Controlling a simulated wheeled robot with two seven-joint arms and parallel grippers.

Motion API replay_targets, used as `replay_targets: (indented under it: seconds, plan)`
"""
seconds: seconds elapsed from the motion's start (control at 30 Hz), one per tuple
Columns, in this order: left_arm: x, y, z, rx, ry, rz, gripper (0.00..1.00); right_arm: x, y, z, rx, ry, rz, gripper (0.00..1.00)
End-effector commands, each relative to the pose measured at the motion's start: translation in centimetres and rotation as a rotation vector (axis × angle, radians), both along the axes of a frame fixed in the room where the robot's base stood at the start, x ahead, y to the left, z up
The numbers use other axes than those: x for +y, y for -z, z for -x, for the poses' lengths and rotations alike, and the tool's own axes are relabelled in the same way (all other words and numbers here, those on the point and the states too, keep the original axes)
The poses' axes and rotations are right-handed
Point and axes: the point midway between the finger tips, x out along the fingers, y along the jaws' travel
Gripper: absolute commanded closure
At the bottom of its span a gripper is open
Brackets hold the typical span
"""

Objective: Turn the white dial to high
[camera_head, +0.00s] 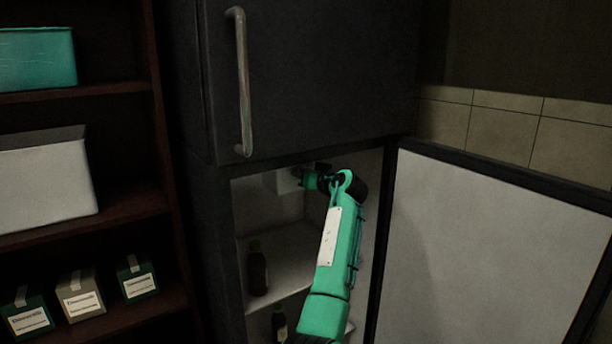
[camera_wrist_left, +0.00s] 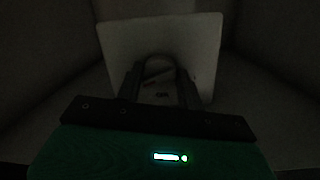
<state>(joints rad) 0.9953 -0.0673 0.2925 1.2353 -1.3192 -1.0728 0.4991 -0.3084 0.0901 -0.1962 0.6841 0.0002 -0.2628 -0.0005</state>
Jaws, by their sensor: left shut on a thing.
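A white panel (camera_head: 286,183) is mounted high on the inside of the open fridge compartment; it also fills the upper middle of the left wrist view (camera_wrist_left: 118,42). My left arm reaches in from below, and its gripper (camera_head: 303,180) is at the panel. In the left wrist view the two dark fingers of my left gripper (camera_wrist_left: 158,75) point at the panel and are shut on the white dial. The dial is dim and mostly hidden between the fingers, so its setting cannot be read. My right gripper is out of view.
The lower fridge door (camera_head: 480,250) stands open to the right. The upper door with its long handle (camera_head: 243,85) is shut above my arm. Dark bottles (camera_head: 257,272) stand on the inner shelves. A shelf unit (camera_head: 130,205) with boxes is on the left.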

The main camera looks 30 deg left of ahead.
Motion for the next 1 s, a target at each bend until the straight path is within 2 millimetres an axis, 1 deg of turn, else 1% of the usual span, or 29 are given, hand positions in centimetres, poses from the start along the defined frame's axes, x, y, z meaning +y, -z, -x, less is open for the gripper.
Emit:
replay_targets:
  seconds: [0.17,0.2,0.27,0.53,0.67,0.77,0.87,1.0]
  plan:
    - [0.0,0.0,0.0,0.0,0.0,-0.001,0.85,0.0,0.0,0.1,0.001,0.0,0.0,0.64]
    - [0.0,0.0,0.0,0.0,0.0,-0.001,0.54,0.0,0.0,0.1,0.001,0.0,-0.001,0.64]
    - [0.0,0.0,0.0,0.0,0.0,-0.001,0.42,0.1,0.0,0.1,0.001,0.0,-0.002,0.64]
    - [0.0,0.0,0.0,-0.001,0.0,0.0,0.41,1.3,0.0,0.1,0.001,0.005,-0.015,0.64]
    - [-0.7,0.0,0.3,-0.004,0.001,0.0,0.41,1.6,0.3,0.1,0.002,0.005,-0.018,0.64]
    - [-2.1,-0.1,0.9,-0.005,0.002,0.001,0.41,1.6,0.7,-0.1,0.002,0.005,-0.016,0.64]
    - [-4.1,-0.3,1.8,-0.005,0.003,0.001,0.41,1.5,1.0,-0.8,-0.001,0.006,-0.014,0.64]
    - [-7.1,-0.7,3.2,-0.004,0.003,0.001,0.41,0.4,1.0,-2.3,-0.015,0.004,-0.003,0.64]
